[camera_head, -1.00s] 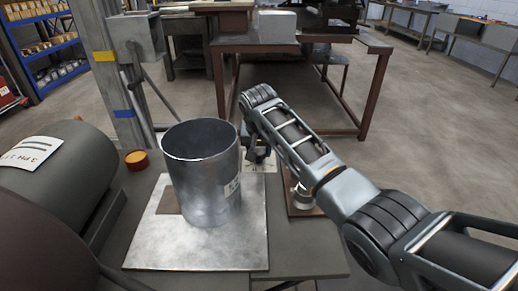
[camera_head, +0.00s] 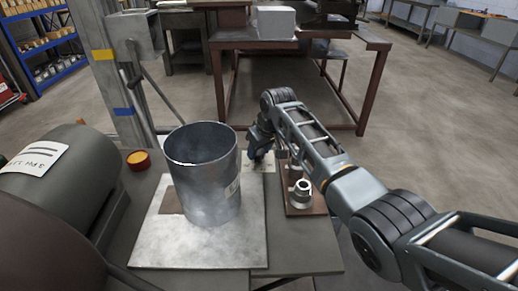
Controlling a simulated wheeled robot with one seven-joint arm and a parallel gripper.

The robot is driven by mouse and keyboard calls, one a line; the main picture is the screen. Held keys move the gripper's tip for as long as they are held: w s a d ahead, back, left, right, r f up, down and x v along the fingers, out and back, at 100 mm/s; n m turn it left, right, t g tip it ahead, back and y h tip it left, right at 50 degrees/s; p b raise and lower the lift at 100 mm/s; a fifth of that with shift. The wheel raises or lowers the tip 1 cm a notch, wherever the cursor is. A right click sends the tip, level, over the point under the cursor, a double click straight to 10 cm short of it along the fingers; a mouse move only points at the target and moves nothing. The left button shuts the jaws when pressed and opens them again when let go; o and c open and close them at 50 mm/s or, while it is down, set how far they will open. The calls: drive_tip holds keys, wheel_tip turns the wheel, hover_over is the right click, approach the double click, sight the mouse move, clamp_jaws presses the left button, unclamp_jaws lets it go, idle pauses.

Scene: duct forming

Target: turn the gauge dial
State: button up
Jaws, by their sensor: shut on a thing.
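My gripper (camera_head: 260,156) points down behind and to the right of the metal cylinder, over a pale plate with small dark marks (camera_head: 263,167). It is shut on the gauge dial at that plate. The dial itself is hidden by the fingers, so I cannot make out its pointer or its angle. My arm reaches in from the lower right.
An open metal cylinder (camera_head: 203,175) stands on a light sheet (camera_head: 190,245) close left of my gripper. A brown board (camera_head: 318,206) with silver fittings (camera_head: 301,192) lies to the right, beneath my arm. A red-rimmed yellow round container (camera_head: 139,158) stands farther left.

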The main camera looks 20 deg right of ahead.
idle(0.3)
drive_tip(key=o, duration=1)
drive_tip(key=shift+v, duration=3.9)
drive_tip(key=shift+r+p, duration=0.1)
drive_tip(key=shift+p, duration=0.25)
